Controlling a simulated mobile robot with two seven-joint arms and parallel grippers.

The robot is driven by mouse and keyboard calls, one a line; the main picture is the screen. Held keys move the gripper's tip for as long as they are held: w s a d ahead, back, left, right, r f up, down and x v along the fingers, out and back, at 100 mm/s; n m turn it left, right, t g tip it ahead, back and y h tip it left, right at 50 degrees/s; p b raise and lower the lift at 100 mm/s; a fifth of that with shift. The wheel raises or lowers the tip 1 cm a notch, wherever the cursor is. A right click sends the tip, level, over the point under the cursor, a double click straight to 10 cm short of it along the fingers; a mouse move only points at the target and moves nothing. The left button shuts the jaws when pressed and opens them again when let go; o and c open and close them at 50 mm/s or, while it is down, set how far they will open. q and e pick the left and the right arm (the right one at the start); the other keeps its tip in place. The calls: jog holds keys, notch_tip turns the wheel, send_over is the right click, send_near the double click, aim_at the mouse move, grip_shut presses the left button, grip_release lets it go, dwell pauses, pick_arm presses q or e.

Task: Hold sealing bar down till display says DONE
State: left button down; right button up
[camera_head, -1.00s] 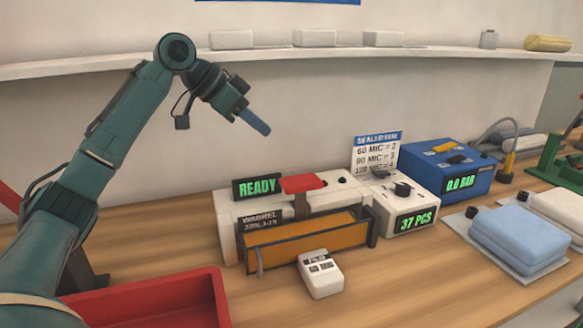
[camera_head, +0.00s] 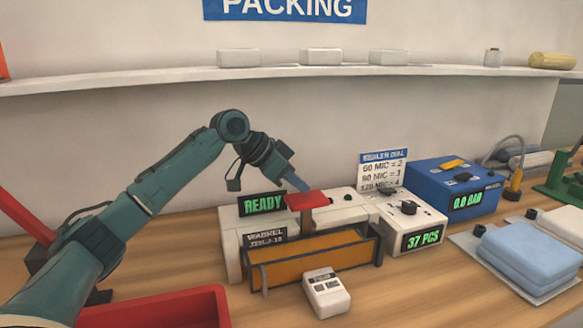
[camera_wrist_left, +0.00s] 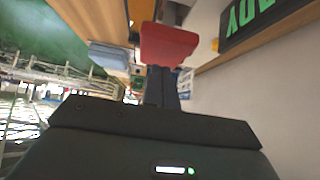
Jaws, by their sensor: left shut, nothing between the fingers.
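The sealer (camera_head: 345,210) is a white machine against the wall, with an orange-brown panel (camera_head: 310,262) at its front. Its display (camera_head: 262,204) reads READY in green. A red pad (camera_head: 307,200) stands up at the top of the sealing bar. My left gripper (camera_head: 302,185) is shut and empty, pointing down with its tips at or just above the red pad; I cannot tell if they touch. In the left wrist view the red pad (camera_wrist_left: 168,45) is right at the fingertips (camera_wrist_left: 162,72), and part of the display (camera_wrist_left: 250,18) shows. My right gripper is not in view.
A white counter box (camera_head: 408,222) reading 37 PCS and a blue box (camera_head: 455,188) reading 0.0 BAR stand to the right. A small white device (camera_head: 326,292) lies in front. A red tray (camera_head: 160,310) is at the front left. Folded blue bedding (camera_head: 530,258) lies at right.

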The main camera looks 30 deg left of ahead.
pick_arm(q)
jog(key=shift+f, duration=0.45)
jog(key=shift+f, duration=0.1)
